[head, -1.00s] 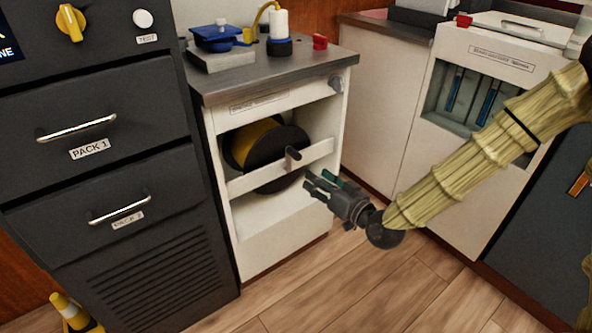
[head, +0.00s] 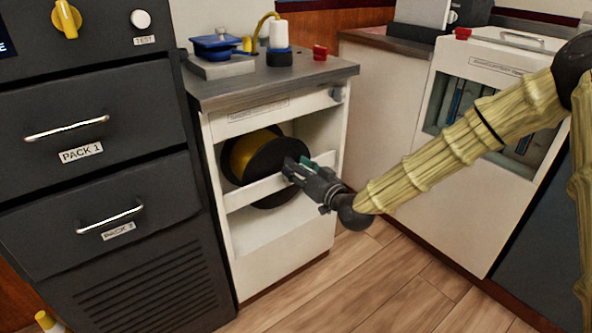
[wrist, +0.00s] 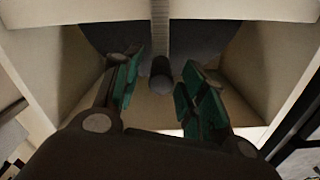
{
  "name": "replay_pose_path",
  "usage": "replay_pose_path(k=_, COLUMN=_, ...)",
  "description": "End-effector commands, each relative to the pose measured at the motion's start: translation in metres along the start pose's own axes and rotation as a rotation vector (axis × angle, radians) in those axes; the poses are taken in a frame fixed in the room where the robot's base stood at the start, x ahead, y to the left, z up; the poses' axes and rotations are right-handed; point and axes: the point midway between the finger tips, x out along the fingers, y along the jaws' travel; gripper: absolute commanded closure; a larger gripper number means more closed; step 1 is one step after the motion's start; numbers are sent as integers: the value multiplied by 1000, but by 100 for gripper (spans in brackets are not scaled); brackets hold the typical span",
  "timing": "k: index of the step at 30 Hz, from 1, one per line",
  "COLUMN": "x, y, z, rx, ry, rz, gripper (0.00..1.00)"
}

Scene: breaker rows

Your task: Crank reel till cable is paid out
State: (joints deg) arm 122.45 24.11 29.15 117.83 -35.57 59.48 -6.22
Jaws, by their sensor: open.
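The cable reel (head: 262,158), a black drum wound with yellow cable, sits in the open bay of the white cabinet, behind a white crossbar (head: 246,191). My gripper (head: 292,168) is at the front of the reel, by the crossbar, and hides the crank handle in the head view. In the wrist view, the dark round handle (wrist: 161,76) stands between and slightly beyond the green-padded fingers of my gripper (wrist: 158,88). The fingers are open, with a gap on both sides of the handle. The reel's dark face also shows behind it (wrist: 200,38).
A dark drawer unit (head: 95,120) stands close on the left. Wooden floor (head: 370,280) is free in front.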

Motion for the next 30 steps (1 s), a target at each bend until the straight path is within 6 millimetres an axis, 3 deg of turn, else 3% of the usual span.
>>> replay_pose_path(k=14, x=11, y=0, z=0, rx=1, ry=0, rz=1, gripper=58)
replay_pose_path(k=21, x=11, y=0, z=0, rx=1, ry=0, rz=1, gripper=100)
replay_pose_path(k=30, x=11, y=3, z=-2, rx=-9, ry=1, rz=5, gripper=100)
